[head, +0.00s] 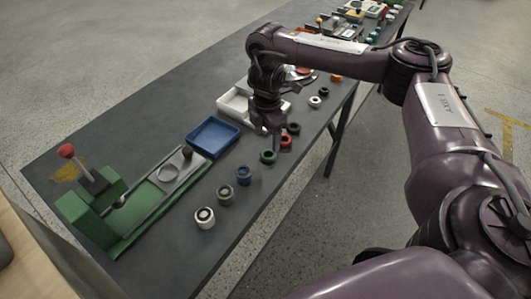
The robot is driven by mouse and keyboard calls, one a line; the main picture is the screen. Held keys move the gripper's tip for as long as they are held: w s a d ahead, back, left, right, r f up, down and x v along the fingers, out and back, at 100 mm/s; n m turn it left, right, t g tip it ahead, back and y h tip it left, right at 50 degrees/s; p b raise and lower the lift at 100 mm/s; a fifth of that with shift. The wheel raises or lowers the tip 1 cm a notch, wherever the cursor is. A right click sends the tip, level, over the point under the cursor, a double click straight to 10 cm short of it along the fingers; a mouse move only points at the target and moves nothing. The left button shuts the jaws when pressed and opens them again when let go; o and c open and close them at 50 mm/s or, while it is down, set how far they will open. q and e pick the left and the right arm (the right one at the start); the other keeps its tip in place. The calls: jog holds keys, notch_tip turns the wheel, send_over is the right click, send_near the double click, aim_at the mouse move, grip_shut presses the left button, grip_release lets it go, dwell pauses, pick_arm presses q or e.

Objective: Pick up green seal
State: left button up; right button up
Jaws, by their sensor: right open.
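A green seal (268,157), a small ring-shaped piece with a dark centre, sits on the dark grey table near its front edge. My right gripper (274,133) hangs from above over the table, pointing down, just above and slightly right of the green seal. It is open, and I see nothing held in it. Its fingertips are small and dark here, so I cannot tell whether they touch the seal. My left gripper is not in view.
A red seal (286,141) and a black one (294,128) stand close to the right. Blue (244,175), grey (225,194) and white (205,217) seals stand to the left. Behind are a blue tray (213,137), a white tray (236,103) and a green press fixture (90,207).

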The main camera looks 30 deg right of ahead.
aim_at(268, 154)
jog(key=f, duration=0.7)
jog(key=shift+s, duration=0.2)
jog(key=shift+r, duration=0.1)
jog(key=c, duration=1.1)
jog(key=shift+o, duration=0.2)
